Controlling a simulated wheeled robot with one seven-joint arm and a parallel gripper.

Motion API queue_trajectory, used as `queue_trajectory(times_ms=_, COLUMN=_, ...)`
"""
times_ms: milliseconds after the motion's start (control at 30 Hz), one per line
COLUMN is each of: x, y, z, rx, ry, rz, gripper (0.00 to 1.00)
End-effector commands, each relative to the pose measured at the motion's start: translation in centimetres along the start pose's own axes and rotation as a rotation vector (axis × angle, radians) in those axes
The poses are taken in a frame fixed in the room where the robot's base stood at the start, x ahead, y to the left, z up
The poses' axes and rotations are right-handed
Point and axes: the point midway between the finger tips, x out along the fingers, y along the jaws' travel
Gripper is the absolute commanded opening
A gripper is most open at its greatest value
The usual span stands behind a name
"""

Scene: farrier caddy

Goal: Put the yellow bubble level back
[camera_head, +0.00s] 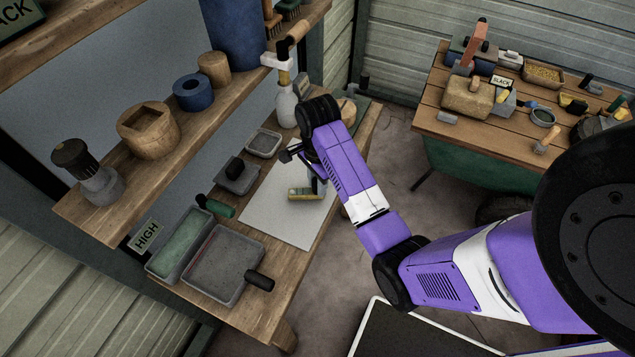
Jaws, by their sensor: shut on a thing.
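A small yellow block with a darker top, apparently the yellow bubble level (300,195), shows over the pale mat (275,215) on the left bench. My gripper (318,186) points down over the mat and is shut on this level. My arm comes in from the right and hides part of the gripper and the right end of the level. I cannot tell whether the level touches the mat or hangs just above it.
Smaller trays (264,143) lie behind the mat. A shelf (100,195) with wooden and blue holders overhangs the back. A second table (440,100) at right is crowded with tools.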

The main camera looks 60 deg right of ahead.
Motion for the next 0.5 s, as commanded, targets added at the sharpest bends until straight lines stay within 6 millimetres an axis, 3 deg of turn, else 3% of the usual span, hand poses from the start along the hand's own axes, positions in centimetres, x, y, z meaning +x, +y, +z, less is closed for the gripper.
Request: queue_trajectory(times_ms=500, x=0.66, y=-0.01, z=0.01, rx=0.000, ry=0.000, rz=0.000, gripper=0.00)
